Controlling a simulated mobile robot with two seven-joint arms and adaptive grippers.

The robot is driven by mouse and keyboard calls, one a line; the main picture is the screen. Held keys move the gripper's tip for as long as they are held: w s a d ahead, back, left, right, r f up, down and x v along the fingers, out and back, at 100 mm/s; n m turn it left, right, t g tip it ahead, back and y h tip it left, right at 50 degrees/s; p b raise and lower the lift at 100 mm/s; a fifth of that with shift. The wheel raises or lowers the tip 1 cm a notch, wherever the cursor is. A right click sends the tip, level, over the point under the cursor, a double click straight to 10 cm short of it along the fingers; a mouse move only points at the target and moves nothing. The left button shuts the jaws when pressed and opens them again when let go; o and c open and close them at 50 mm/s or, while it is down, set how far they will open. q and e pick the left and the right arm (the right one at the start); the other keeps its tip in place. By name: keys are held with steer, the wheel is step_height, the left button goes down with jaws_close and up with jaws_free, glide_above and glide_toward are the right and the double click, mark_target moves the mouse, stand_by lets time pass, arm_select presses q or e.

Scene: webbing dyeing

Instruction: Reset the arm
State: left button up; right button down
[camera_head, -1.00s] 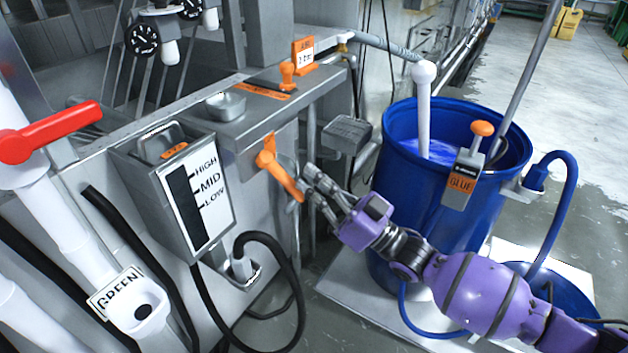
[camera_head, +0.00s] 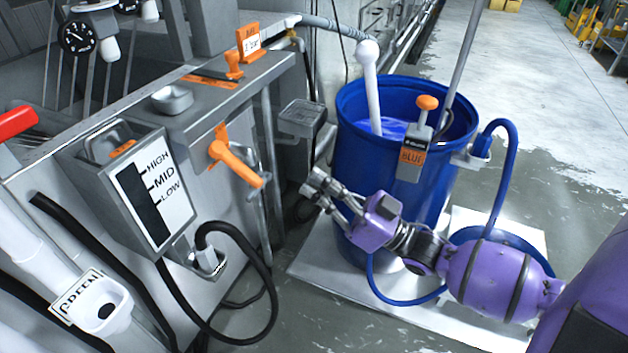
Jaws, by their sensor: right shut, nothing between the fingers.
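My right arm, purple, comes in from the right edge and crosses in front of the blue barrel (camera_head: 352,100). Its gripper (camera_head: 312,184) is shut and empty, in the air to the right of the orange lever (camera_head: 238,165) on the grey machine. A clear gap shows between the fingertips and the lever. The lever slopes down to the right. My left gripper is not in view.
The grey machine (camera_head: 200,120) with a HIGH/MID/LOW gauge (camera_head: 155,195) fills the left. A black hose (camera_head: 272,290) loops below it. The barrel stands on a white platform (camera_head: 325,270); a blue hose (camera_head: 512,165) arches at its right. Open floor (camera_head: 545,90) lies behind.

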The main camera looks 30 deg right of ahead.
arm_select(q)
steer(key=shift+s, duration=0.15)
